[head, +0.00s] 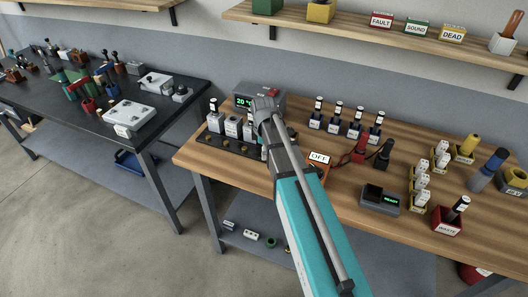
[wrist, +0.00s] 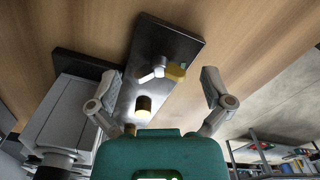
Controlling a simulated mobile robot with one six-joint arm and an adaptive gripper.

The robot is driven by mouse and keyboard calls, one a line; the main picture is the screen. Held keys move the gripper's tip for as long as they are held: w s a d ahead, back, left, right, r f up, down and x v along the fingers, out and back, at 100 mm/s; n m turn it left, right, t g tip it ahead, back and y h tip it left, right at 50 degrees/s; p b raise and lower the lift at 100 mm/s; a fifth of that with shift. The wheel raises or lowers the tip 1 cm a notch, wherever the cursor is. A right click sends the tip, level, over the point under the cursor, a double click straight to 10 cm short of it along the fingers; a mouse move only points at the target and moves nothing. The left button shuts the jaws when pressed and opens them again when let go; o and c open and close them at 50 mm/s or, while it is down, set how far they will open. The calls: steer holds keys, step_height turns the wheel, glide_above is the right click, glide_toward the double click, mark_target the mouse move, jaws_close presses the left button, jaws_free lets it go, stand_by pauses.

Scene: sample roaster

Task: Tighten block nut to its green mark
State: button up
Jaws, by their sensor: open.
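In the wrist view a dark metal block (wrist: 183,38) lies on the wooden bench. On it is a small fitting with a pale centre and a yellow-brass arm (wrist: 176,71), which may be the block nut. I cannot make out a green mark. My gripper (wrist: 157,92) is open, its two fingers apart on either side of the block, with nothing held between them. In the head view my arm covers the gripper and the nut.
A grey box with a green "20" display (head: 244,101) stands behind my wrist.

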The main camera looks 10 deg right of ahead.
steer(key=shift+c, duration=0.3)
steer(key=c, duration=1)
steer(key=shift+c, duration=0.2)
steer(key=shift+m, duration=2.5)
steer(key=o, duration=1.1)
